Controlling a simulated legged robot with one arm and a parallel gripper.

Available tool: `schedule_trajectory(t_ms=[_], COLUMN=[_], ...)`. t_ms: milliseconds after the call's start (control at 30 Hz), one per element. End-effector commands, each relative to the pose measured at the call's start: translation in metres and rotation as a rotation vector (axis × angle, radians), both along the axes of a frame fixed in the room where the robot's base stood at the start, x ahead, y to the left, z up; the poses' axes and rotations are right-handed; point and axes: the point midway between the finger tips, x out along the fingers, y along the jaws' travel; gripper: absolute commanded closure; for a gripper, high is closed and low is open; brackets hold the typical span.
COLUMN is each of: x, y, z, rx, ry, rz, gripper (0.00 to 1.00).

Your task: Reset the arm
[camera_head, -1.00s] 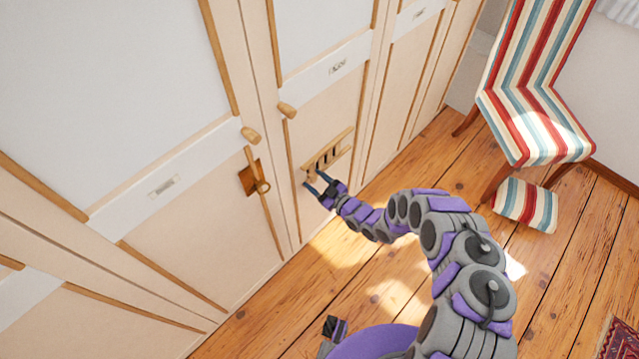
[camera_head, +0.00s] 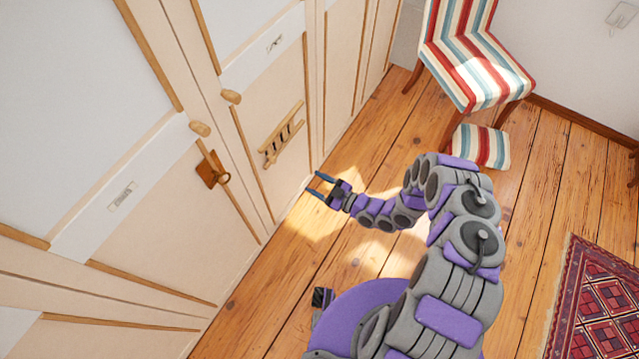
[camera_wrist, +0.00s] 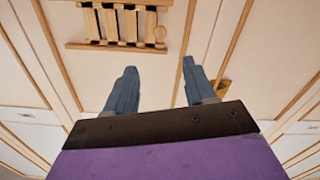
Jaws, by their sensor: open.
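My gripper (camera_head: 319,185) is open and empty in the head view, in front of the lower part of the cream cupboard doors (camera_head: 262,100). My purple and grey arm curves from the lower right toward it. In the wrist view, the two blue-grey fingers of my gripper (camera_wrist: 158,88) stand apart with nothing between them. A small wooden slatted rack (camera_head: 282,136) is on a cupboard door, up and left of the gripper and apart from it. The rack also shows in the wrist view (camera_wrist: 118,24), beyond the fingers.
A wooden latch plate (camera_head: 209,169) and round knobs (camera_head: 200,129) stick out from the doors. A striped chair (camera_head: 470,62) and striped footstool (camera_head: 481,147) stand at the upper right. A red patterned rug (camera_head: 600,310) lies right. The plank floor (camera_head: 540,190) between is clear.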

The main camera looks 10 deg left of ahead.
Motion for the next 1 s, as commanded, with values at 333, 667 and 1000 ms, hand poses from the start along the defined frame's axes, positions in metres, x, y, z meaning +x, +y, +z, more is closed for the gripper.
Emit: schedule_trajectory(t_ms=[333, 667, 1000], x=[-0.003, -0.003, 0.046], y=[-0.007, -0.006, -0.045], z=[0.0, 0.0, -0.004], rx=[0.001, 0.0, -0.244], ry=[0.001, 0.001, 0.029], rz=[0.0, 0.0, -0.048], gripper=[0.46, 0.46, 0.46])
